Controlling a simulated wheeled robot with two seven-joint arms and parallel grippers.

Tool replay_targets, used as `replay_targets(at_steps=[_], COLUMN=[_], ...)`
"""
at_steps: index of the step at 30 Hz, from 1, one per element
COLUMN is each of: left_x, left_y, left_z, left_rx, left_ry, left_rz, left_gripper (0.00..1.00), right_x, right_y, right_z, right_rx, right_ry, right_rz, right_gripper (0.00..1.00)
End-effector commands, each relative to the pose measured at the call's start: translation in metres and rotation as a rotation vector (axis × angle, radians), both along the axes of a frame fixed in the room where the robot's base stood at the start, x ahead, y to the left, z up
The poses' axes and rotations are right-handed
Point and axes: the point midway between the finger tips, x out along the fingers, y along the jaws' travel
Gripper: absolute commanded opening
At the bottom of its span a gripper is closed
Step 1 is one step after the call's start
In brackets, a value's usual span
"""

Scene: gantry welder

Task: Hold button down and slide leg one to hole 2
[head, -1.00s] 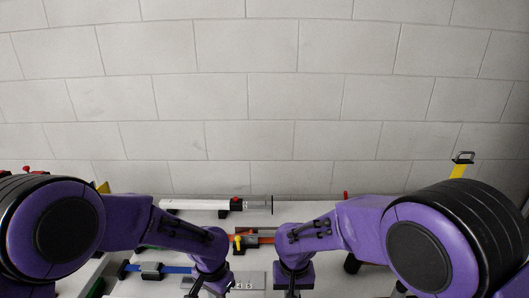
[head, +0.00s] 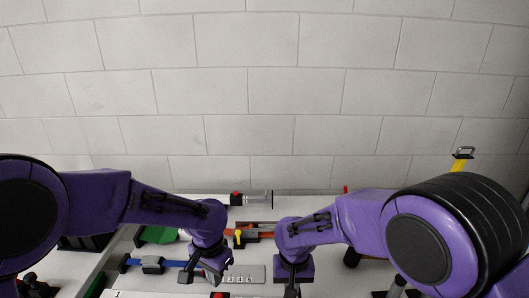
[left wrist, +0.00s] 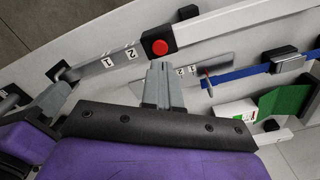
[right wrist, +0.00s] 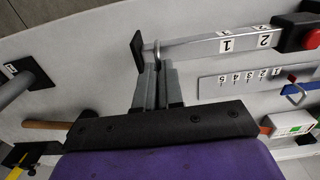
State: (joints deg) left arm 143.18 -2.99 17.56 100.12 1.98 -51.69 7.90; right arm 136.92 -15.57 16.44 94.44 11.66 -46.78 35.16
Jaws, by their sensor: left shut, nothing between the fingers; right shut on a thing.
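The silver leg (right wrist: 195,48) bears labels 1 and 2. It also shows in the left wrist view (left wrist: 95,65). The red button (left wrist: 160,47) sits on a black block at one end of the leg; it also shows at the right wrist view's edge (right wrist: 312,36). My left gripper (left wrist: 158,68) is shut and empty, its tips close to the button block; I cannot tell whether they touch. My right gripper (right wrist: 157,68) is shut on the metal ring (right wrist: 157,50) beside the leg's black end cap (right wrist: 138,52). In the head view the right fingertips are mostly cut off.
A numbered metal plate (right wrist: 240,83) lies beside the leg. A blue bar with a grey clamp (head: 152,265) is at left. A green piece (left wrist: 285,103) and white box (left wrist: 236,112) are nearby.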

Motion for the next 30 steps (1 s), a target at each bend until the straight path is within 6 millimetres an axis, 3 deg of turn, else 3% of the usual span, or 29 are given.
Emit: replay_targets(at_steps=[7,15,21,30], left_x=[0.001,0.001,0.0,0.0], left_y=[0.0,0.0,0.0,0.0], left_z=[0.013,0.08,0.113,0.121], left_rx=[-0.001,-0.001,-0.001,0.0], left_ry=[-0.004,-0.005,-0.002,0.0], left_rz=[0.001,0.0,0.0,0.0], left_gripper=[0.0,0.0,0.0,0.0], right_x=[0.001,0.001,0.001,0.001], right_y=[0.0,0.0,0.0,0.0], right_z=[0.001,0.001,0.001,0.001], right_rx=[0.0,0.0,0.0,0.0], right_ry=[-0.002,-0.002,-0.002,-0.002], right_rz=[-0.001,-0.001,0.0,-0.001], right_gripper=[0.0,0.0,0.0,0.0])
